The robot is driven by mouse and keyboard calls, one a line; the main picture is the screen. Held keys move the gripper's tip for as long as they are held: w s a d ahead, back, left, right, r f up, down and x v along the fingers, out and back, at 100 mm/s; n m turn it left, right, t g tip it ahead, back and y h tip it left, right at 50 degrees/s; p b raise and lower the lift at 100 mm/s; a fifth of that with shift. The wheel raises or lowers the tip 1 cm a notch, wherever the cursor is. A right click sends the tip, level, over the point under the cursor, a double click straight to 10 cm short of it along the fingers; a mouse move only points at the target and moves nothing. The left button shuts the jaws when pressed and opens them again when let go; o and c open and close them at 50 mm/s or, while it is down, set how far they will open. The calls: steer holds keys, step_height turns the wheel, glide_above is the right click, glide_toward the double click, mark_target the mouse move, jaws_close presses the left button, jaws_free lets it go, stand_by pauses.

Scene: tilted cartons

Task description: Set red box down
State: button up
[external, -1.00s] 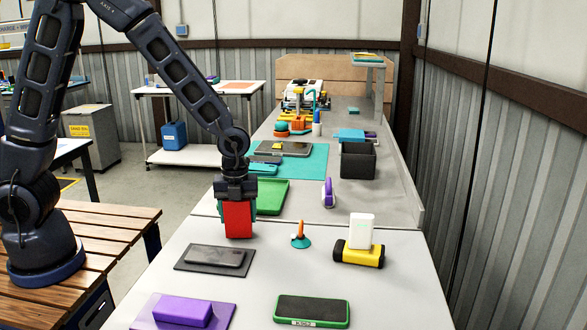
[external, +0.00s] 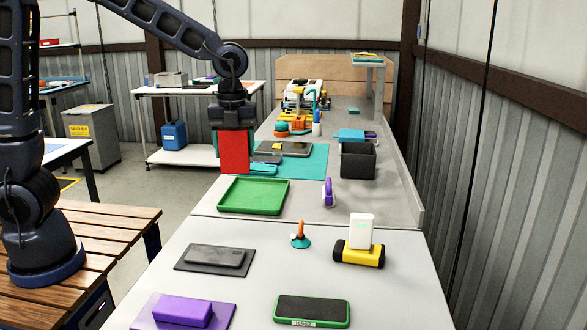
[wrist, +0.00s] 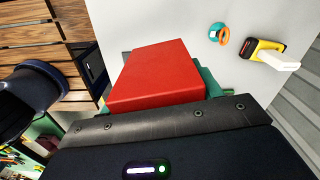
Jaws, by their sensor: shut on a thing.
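My gripper (external: 235,128) is shut on the red box (external: 234,153) and holds it upright in the air. In the external view the red box shows just above and behind the green tray (external: 254,197), over the left side of the bench. In the wrist view the red box (wrist: 155,75) sticks out past the dark gripper body, with a teal-green finger part (wrist: 212,82) beside it. The fingertips are mostly hidden by the box. The green tray is empty.
A grey slab on a dark mat (external: 214,257), a purple block (external: 183,311) and a green-edged device (external: 312,310) lie on the near bench.

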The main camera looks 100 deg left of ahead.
steer(key=w+d+m, duration=0.2)
steer(key=w+d, duration=0.8)
steer(key=w, duration=0.1)
steer(key=f, duration=1.9)
steer(key=shift+w+a+f, duration=0.15)
steer(key=shift+w+f, duration=0.1)
steer(key=shift+w, duration=0.05)
steer(key=shift+f, duration=0.15)
steer(key=o, duration=1.1)
steer(key=shift+c, duration=0.2)
